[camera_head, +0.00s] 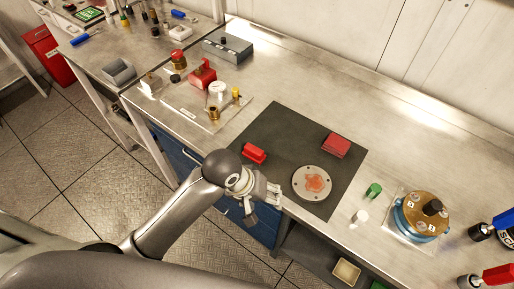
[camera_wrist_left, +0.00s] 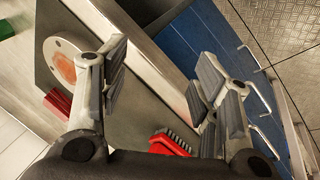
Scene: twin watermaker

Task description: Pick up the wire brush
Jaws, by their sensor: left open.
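The wire brush, a red block-shaped brush (camera_head: 253,153), lies on the dark mat (camera_head: 275,125) near its front left edge. In the left wrist view the brush (camera_wrist_left: 172,145) shows at the bottom, with a dark bristle side, partly cut off by my gripper body. My left gripper (camera_head: 275,194) is at the bench's front edge, in front of and to the right of the brush. In the left wrist view its two fingers (camera_wrist_left: 157,82) are spread wide with nothing between them. The brush is apart from the fingertips. My right gripper is not in view.
A round pale disc with an orange patch (camera_head: 312,183) and a red block (camera_head: 336,145) lie on the mat. A tray with fittings (camera_head: 190,117) stands left, a brass-topped blue unit (camera_head: 420,216) right. The bench behind the mat is clear.

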